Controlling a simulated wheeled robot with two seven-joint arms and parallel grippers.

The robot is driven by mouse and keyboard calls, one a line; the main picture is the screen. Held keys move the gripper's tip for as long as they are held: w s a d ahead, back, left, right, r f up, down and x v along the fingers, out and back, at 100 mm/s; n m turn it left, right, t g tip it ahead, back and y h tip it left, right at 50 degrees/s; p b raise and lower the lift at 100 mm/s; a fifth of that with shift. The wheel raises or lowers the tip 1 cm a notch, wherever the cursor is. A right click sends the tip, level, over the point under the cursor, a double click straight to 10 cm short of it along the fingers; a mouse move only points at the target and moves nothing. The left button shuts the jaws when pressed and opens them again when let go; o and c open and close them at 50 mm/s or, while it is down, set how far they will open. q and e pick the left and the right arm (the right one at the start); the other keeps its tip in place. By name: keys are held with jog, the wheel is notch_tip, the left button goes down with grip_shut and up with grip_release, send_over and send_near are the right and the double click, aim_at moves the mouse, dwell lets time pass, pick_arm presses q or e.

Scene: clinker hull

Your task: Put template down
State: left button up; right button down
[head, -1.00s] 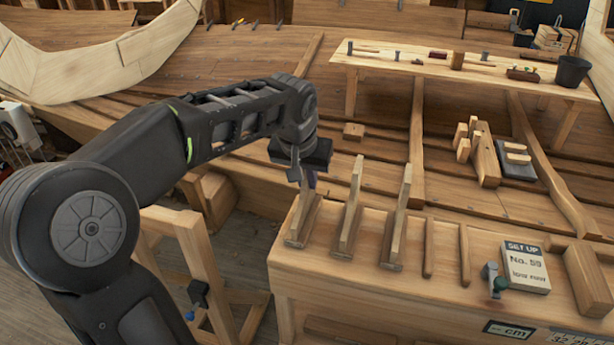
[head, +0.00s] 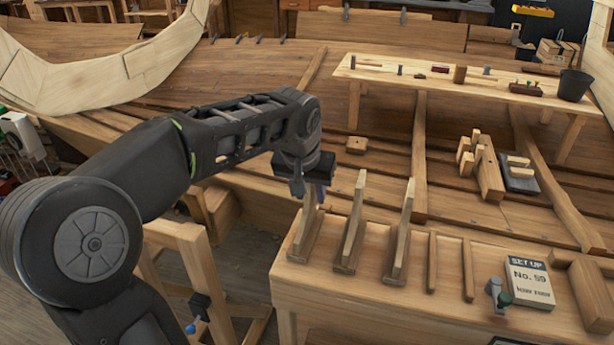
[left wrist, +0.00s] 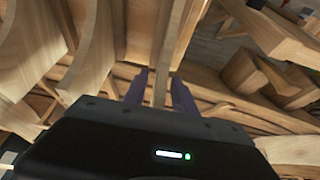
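Three upright wooden templates on flat feet stand in a row on the bench. The leftmost template (head: 305,232) has its foot on the bench top, and its upper end is hidden by my left gripper (head: 310,196). The middle template (head: 352,235) and the right template (head: 400,240) stand free beside it. In the left wrist view my left gripper (left wrist: 161,88) has its two purple fingers on either side of a thin wooden piece (left wrist: 160,86), with a narrow gap showing on each side. My right gripper is in neither view.
The bench (head: 350,285) also holds two thin strips, a "SET UP No. 59" card (head: 530,285), a small clamp (head: 497,294) and a wooden block (head: 590,295). A plank table (head: 430,88) with tools and a dark bucket (head: 575,85) stands behind.

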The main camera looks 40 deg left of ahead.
aim_at(303, 227)
pick_arm(q)
jog(key=v, duration=1.2)
jog(key=shift+b, duration=0.4)
